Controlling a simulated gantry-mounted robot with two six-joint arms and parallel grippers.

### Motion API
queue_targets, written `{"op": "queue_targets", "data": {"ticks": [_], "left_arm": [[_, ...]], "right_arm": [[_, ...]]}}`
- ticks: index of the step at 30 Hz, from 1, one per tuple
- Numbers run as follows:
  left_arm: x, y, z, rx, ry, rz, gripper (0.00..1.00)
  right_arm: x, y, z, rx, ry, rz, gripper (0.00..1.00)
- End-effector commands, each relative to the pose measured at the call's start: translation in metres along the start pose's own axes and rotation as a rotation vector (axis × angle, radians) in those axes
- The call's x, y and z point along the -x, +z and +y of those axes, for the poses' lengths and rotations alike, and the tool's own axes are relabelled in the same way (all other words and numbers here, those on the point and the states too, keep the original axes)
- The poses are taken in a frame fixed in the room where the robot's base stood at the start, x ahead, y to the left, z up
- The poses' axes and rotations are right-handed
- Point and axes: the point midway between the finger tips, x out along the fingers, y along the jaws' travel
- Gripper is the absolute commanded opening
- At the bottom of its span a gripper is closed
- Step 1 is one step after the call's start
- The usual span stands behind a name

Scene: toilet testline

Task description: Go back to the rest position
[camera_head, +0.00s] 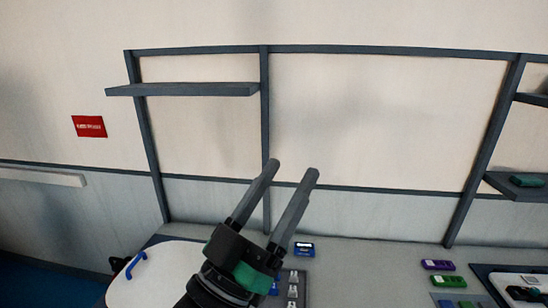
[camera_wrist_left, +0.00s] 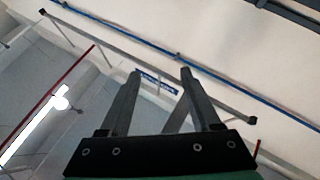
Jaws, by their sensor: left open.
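My left gripper (camera_head: 292,170) is raised above the counter in the head view, its two grey fingers pointing up and slightly right. The fingers are apart and nothing is between them. In the left wrist view the same gripper (camera_wrist_left: 160,75) shows two parted fingers against the upper wall and ceiling. My right gripper is not in view.
A dark frame with an empty shelf (camera_head: 182,89) stands behind the counter (camera_head: 370,262). A white toilet lid-like piece (camera_head: 150,280) with a blue handle lies left. Purple (camera_head: 437,265) and green (camera_head: 449,282) blocks lie right. A blue box (camera_head: 304,249) sits behind my gripper.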

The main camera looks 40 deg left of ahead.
Motion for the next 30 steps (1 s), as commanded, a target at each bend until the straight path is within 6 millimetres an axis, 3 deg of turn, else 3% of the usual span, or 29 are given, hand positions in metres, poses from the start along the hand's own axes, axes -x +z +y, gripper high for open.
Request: {"op": "queue_targets", "data": {"ticks": [1, 3, 6, 17, 20, 23, 30], "left_arm": [[-0.006, -0.039, 0.015, -0.003, 0.042, 0.078, 0.64], [-0.007, -0.076, 0.029, -0.016, 0.086, 0.151, 0.64], [-0.007, -0.102, 0.04, -0.027, 0.119, 0.204, 0.64], [-0.01, -0.111, 0.042, -0.031, 0.124, 0.212, 0.64], [-0.022, -0.128, 0.044, -0.031, 0.123, 0.212, 0.64], [-0.043, -0.157, 0.048, -0.031, 0.123, 0.212, 0.64], [-0.109, -0.252, 0.059, -0.031, 0.123, 0.212, 0.64]], "right_arm": [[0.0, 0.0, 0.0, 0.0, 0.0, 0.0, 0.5], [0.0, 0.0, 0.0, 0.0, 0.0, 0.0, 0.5], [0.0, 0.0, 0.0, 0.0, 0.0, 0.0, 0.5], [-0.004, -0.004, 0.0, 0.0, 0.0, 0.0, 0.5], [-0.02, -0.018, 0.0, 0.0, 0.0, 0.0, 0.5], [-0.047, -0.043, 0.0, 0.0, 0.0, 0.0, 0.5], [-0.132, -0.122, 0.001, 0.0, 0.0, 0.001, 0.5]]}}
